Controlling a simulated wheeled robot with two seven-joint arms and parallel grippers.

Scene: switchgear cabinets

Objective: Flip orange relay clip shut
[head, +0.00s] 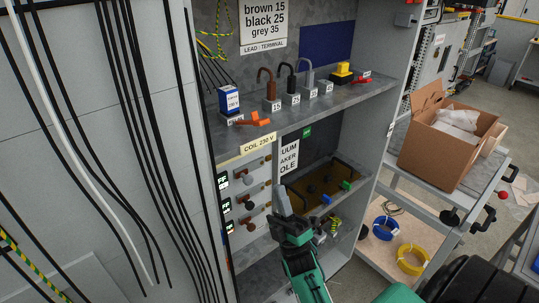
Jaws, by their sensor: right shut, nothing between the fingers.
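The orange relay clip (254,119) sits at the front left of the grey cabinet shelf. Its orange arm sticks out to the right, low over the shelf and away from the blue and white relay (229,101). The relay stands upright just behind and left of it. My right gripper (283,203) is below the shelf, in front of the lower compartment. Its fingers are shut and empty, pointing up, well apart from the clip. My left gripper is not in view.
Brown, black and grey leads (290,82) stand on numbered blocks along the shelf. A yellow and black device (343,73) is further right. Below are drawer knobs and a tray (355,172). A cart at the right bears a cardboard box (445,150).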

